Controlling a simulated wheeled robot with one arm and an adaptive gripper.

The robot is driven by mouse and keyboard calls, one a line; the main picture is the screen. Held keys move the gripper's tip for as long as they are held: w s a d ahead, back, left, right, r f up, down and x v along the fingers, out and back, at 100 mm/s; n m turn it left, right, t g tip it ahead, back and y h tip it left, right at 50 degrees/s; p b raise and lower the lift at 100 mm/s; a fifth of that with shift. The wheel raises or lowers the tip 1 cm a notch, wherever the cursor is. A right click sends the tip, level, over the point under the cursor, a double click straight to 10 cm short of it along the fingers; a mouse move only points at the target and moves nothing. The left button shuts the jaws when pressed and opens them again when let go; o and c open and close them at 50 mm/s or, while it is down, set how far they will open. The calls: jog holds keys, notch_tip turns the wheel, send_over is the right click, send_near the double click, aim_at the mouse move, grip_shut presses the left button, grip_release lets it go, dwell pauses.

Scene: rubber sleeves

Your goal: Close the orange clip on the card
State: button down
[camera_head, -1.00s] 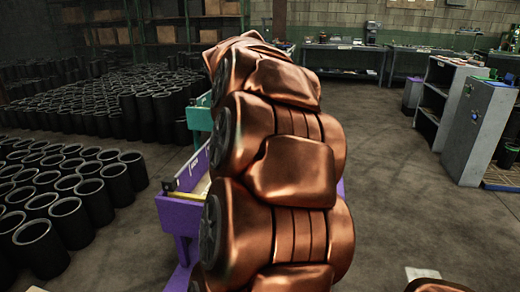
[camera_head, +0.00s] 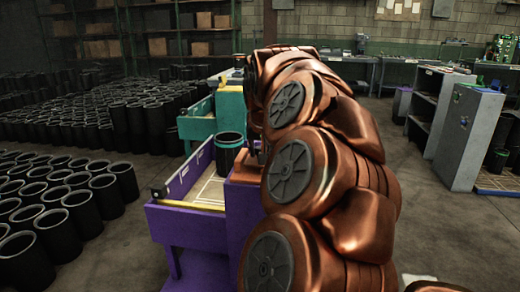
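A purple stand (camera_head: 185,224) holds an open-topped tray with a pale, lined inside (camera_head: 208,190). A yellow-orange strip (camera_head: 195,205) runs along its near edge, with a small dark piece (camera_head: 159,193) at the left corner. I cannot make out an orange clip or a card for certain. A dark sleeve with a teal band (camera_head: 228,154) stands upright on the stand's right part. My copper arm covers what lies to the right. Dark parts at the arm's left edge may be my gripper (camera_head: 255,108); its fingers cannot be made out.
A teal stand (camera_head: 228,108) is behind the purple one. Many black sleeves (camera_head: 75,220) stand on the floor at the left. Grey shelving (camera_head: 468,135) stands at the right, with workbenches (camera_head: 385,72) at the back. Floor between is clear.

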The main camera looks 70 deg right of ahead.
jog(key=c, duration=0.9)
grip_release()
jog(key=v, duration=1.2)
